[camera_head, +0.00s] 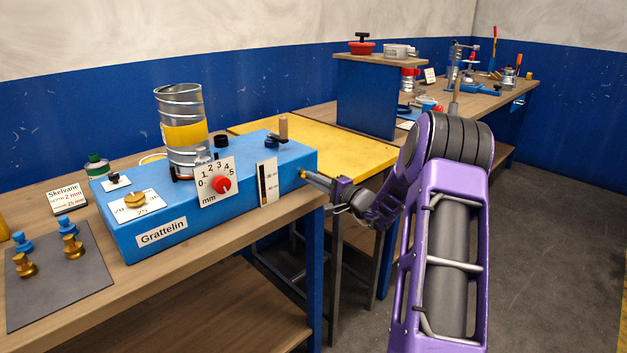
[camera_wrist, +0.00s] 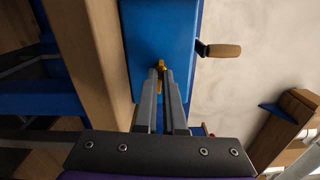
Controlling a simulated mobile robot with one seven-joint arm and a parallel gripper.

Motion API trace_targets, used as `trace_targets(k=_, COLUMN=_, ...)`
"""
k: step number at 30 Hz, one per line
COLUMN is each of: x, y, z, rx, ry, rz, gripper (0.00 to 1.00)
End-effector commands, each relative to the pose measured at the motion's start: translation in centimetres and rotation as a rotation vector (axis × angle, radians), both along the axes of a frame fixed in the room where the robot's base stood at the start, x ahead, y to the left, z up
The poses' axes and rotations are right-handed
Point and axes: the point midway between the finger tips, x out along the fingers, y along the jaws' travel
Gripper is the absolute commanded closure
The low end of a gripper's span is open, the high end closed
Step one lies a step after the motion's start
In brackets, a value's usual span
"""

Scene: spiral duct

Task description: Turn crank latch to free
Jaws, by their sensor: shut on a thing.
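The blue machine box (camera_head: 235,205), labelled Grattelin, stands on the wooden bench. A small brass-yellow piece, apparently the crank latch, sits on its right end face (camera_head: 302,173); the wrist view shows this yellow latch (camera_wrist: 161,64) at my fingertips. My gripper (camera_head: 309,176) reaches in from the right and is shut on the latch, its fingers (camera_wrist: 164,75) hiding part of it. A crank with a wooden handle (camera_head: 283,127) stands upright on top of the box near that end. The crank handle also shows in the wrist view (camera_wrist: 223,50), clear of my fingers.
A metal spiral duct (camera_head: 179,106) with a yellow band stands on the box. A red-knob dial (camera_head: 221,184) is on its front. A dark mat (camera_head: 62,280) with brass and blue pieces lies left. A yellow table (camera_head: 345,153) is behind my gripper. Open floor lies right.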

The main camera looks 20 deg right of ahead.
Motion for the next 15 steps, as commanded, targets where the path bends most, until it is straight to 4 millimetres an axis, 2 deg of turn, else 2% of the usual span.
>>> trace_targets(k=10, x=-0.06, y=-0.08, z=-0.13, rx=-0.002, ry=0.003, rz=-0.002, gripper=1.0)
trace_targets(k=11, x=-0.06, y=-0.08, z=-0.13, rx=-0.002, ry=0.003, rz=-0.002, gripper=0.89)
trace_targets(k=15, x=-0.04, y=-0.06, z=-0.09, rx=-0.002, ry=0.002, rz=-0.001, gripper=0.64)
